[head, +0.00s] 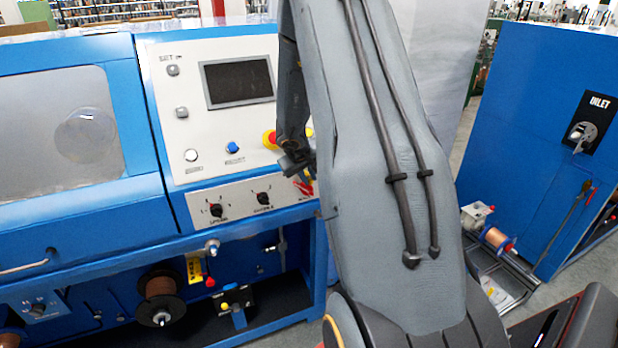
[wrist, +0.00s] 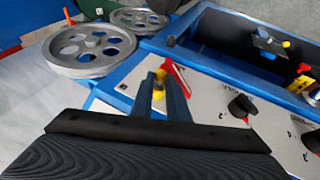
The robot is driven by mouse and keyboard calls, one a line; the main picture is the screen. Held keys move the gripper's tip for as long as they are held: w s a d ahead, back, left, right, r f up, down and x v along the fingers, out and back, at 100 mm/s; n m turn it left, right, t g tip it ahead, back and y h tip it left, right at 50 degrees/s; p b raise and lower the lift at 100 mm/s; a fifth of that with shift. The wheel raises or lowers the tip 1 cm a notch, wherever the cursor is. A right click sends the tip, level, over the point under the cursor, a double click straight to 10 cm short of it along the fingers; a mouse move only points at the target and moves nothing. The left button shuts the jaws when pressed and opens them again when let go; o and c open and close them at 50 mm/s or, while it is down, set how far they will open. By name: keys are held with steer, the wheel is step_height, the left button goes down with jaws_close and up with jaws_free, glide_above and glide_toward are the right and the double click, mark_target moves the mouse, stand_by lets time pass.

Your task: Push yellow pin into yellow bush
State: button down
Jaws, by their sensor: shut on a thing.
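My gripper (wrist: 159,94) is shut on a small yellow piece (wrist: 158,92) in the wrist view, which appears to be the yellow pin. The fingers hide most of it. In the head view my gripper (head: 298,163) is in front of the control panel, partly behind my own arm, and the held piece cannot be made out there. A black bracket (wrist: 264,41) with a yellow part (wrist: 286,44) shows at the upper right of the wrist view, well apart from my gripper. I cannot tell whether that yellow part is the yellow bush.
Two grey spoked pulleys (wrist: 91,51) lie at the upper left of the wrist view. The blue machine's control panel (head: 190,95) has knobs and a red-yellow stop button (head: 270,139). A copper spool (head: 160,292) sits below. A blue cabinet (head: 545,130) stands right.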

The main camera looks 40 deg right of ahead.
steer(key=shift+w+r, duration=0.1)
steer(key=shift+w, duration=0.25)
stand_by(0.5)
steer(key=c, duration=1.6)
jaws_free()
steer(key=shift+c, duration=0.2)
steer(key=shift+o, duration=1)
steer(key=shift+s+f, duration=0.1)
steer(key=shift+f, duration=0.1)
steer(key=shift+a, duration=0.1)
steer(key=a+r, duration=0.3)
steer(key=r, duration=0.5)
steer(key=shift+w+r, duration=0.25)
steer(key=shift+w, duration=0.2)
